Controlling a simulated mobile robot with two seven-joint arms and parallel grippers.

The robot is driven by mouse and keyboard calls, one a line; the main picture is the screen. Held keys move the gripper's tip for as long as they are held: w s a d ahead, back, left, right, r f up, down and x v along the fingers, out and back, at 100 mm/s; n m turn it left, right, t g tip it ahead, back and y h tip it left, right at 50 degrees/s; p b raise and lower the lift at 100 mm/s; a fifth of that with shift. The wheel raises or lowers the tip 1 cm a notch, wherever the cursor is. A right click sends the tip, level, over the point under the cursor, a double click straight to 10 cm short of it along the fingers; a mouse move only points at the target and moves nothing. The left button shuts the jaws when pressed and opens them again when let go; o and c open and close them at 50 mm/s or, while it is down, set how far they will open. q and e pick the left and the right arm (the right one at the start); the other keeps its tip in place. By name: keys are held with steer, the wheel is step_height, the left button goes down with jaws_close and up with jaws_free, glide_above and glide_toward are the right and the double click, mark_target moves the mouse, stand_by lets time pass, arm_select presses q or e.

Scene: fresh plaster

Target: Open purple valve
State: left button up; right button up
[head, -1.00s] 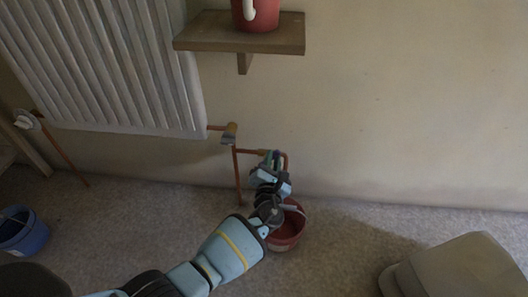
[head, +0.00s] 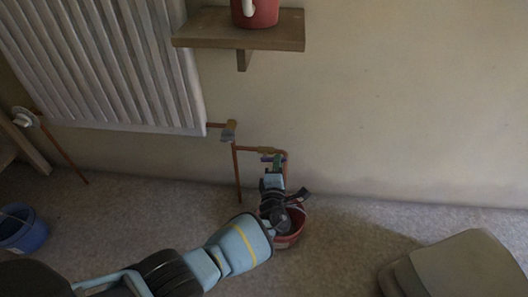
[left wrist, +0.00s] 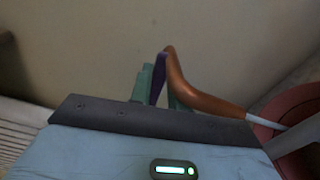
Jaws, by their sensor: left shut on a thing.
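The purple valve handle (head: 267,158) sits on the copper pipe (head: 240,172) below the radiator's right end. In the left wrist view the handle (left wrist: 158,80) is a flat purple lever between the two green fingertips. My left gripper (head: 275,164) reaches up to it from below and is shut on it; in the left wrist view the gripper (left wrist: 158,92) hides the lever's lower part. The copper pipe bends right beside the fingers in that view. My right gripper is not in view.
A red bucket (head: 296,232) stands on the floor, partly behind my left arm. A blue bucket (head: 25,236) is at the left. A wooden shelf (head: 205,30) with a red pot (head: 262,12) is above. A grey bin (head: 465,268) stands lower right.

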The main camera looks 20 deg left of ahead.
arm_select(q)
steer(key=shift+f+m, duration=0.25)
steer(key=shift+m, duration=0.55)
steer(key=o, duration=0.8)
steer(key=shift+d, duration=0.1)
steer(key=shift+c, duration=0.2)
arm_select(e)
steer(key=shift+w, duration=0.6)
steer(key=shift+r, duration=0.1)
